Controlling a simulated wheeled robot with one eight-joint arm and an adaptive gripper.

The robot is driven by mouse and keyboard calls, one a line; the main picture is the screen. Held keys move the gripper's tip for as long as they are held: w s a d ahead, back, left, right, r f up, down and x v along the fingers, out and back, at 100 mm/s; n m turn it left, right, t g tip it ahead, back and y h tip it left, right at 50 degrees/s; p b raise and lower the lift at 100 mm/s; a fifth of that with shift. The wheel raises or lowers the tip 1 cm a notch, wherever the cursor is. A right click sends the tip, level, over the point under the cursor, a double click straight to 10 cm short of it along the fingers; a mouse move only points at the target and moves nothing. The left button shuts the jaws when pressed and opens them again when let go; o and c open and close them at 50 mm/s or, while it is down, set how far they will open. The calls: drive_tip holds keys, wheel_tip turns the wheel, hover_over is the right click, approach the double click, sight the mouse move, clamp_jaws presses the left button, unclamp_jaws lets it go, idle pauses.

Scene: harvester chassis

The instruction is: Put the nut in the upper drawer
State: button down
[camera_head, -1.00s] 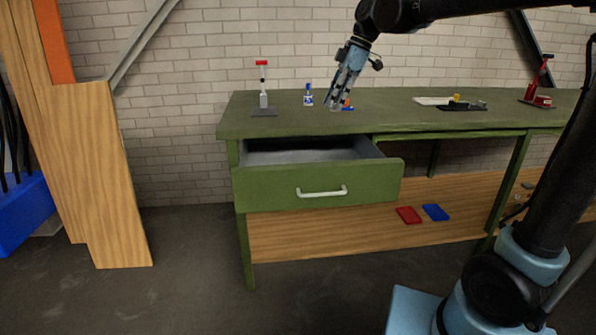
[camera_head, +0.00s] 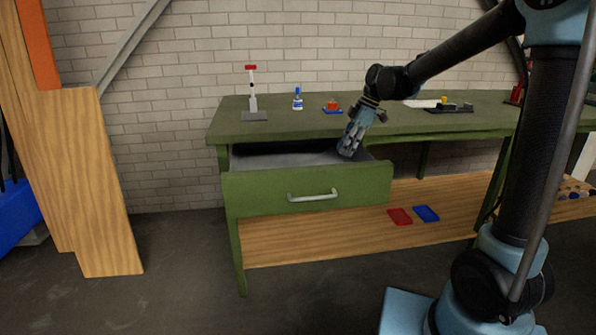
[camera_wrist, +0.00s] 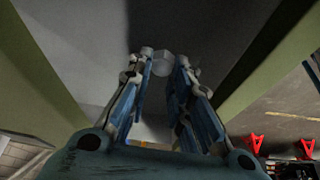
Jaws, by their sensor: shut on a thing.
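My gripper (camera_head: 347,150) points down into the right part of the open upper drawer (camera_head: 300,190) of the green workbench. In the wrist view my gripper (camera_wrist: 162,68) is shut on the nut (camera_wrist: 163,65), a small light grey piece between the fingertips. The grey drawer floor (camera_wrist: 215,40) lies beyond it. The nut cannot be made out in the head view. The drawer has a silver handle on its green front and is pulled out. I cannot tell whether the nut touches the drawer floor.
On the bench top (camera_head: 225,125) stand a red-topped clamp (camera_head: 252,95), a blue-and-white bottle (camera_head: 297,99) and an orange item on a blue base (camera_head: 332,106). Red (camera_head: 400,216) and blue (camera_head: 426,213) pieces lie on the lower shelf. The drawer's left part looks clear.

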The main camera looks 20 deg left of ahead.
drive_tip(key=shift+w+d+f, duration=0.25)
drive_tip(key=shift+d+f, duration=0.1)
drive_tip(key=shift+f, duration=0.2)
drive_tip(key=shift+w+f+n, duration=0.1)
drive_tip(key=shift+f+n, duration=0.1)
drive_tip(key=shift+n, duration=0.2)
drive_tip(key=shift+d+f, duration=0.1)
drive_tip(key=shift+f, duration=4.85)
drive_tip(key=shift+f, duration=0.15)
drive_tip(key=c, duration=1.5)
unclamp_jaws()
drive_tip(key=shift+o, duration=0.2)
drive_tip(key=v, duration=1.2)
drive_tip(key=shift+w, duration=0.15)
